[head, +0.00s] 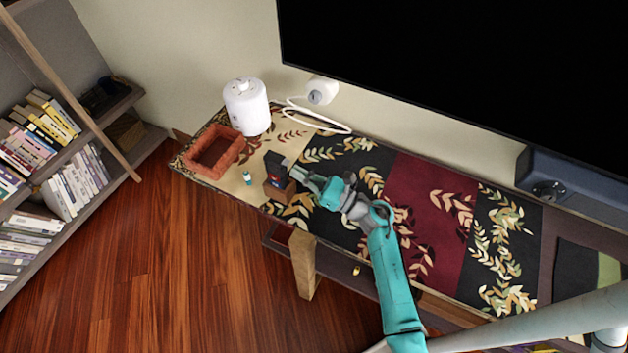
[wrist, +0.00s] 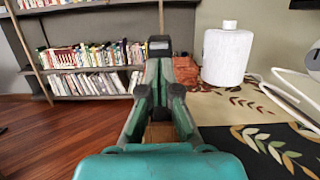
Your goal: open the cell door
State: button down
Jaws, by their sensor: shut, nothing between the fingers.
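A small brown box (head: 279,191) with a dark upright panel (head: 275,163) stands near the front edge of the table; this is likely the cell with its door. A bit of red and blue shows inside it. My gripper (head: 297,173) is shut and empty, its tips close beside the box on its right. I cannot tell whether they touch. In the wrist view my gripper (wrist: 160,68) points at the dark panel (wrist: 159,46), which shows just beyond the tips. The fingers hide most of the box; some brown shows between them.
A small white and teal bottle (head: 248,177) stands left of the box. Beyond are a red-brown open tray (head: 199,167), a white canister (head: 246,107) and a white device with a cable (head: 321,91). A large black screen (head: 450,60) hangs behind. The patterned tabletop is clear toward the right.

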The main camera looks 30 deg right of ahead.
jog(key=shift+w+a+r, duration=0.2)
jog(key=shift+w+a, duration=0.2)
jog(key=shift+w, duration=0.1)
